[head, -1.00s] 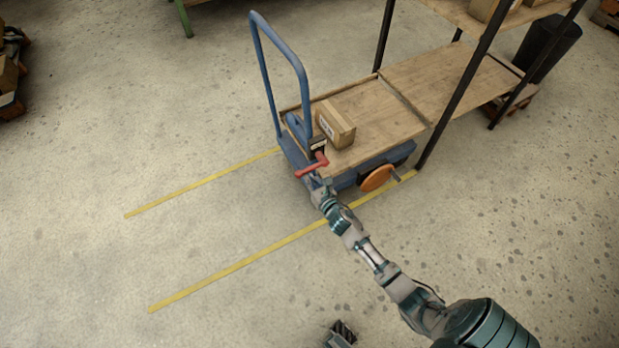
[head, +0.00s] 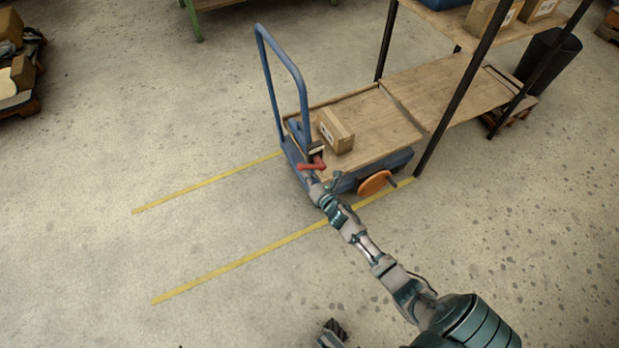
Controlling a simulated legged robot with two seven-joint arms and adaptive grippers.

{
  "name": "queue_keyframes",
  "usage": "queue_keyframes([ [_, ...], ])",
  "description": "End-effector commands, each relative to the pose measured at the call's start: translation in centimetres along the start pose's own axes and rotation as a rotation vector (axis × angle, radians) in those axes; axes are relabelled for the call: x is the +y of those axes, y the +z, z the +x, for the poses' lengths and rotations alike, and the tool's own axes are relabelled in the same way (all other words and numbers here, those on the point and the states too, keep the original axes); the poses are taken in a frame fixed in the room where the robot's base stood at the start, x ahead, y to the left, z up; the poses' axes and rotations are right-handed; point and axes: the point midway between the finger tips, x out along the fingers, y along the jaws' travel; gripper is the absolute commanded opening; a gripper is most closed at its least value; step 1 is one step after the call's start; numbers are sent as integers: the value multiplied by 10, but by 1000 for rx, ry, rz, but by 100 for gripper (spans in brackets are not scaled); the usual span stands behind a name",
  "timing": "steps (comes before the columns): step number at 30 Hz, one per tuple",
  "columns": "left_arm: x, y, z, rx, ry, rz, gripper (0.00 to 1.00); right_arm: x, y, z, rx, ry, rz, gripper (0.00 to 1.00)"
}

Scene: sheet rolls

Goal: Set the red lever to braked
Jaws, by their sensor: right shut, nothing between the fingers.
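The red lever (head: 312,165) is on the near left corner of a blue cart (head: 292,150), at the foot of its upright handle. Its red bar lies roughly level in the picture. My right gripper (head: 310,179) is just below the lever on the near side, small and partly hidden by its own wrist. It is shut with nothing in it; whether it touches the lever is unclear. A dark piece of my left gripper (head: 335,332) shows at the bottom edge, too cut off to tell its state.
A cardboard box (head: 337,132) sits on the cart's wooden deck. An orange disc (head: 375,182) is on the cart's near side. A dark-posted shelf (head: 450,92) stands right of the cart. Yellow floor lines (head: 240,266) run left over clear floor.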

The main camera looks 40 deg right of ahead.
Motion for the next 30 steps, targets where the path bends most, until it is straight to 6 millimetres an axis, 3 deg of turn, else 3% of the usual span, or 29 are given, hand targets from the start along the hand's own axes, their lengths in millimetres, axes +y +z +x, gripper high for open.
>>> queue_keyframes([
  [15,-4,55,6,-388,0,29,40,1,38,-5,-3,66,480,0],
  [30,-6,74,0,-522,-2,39,40,-8,57,-8,-1,108,784,0],
])
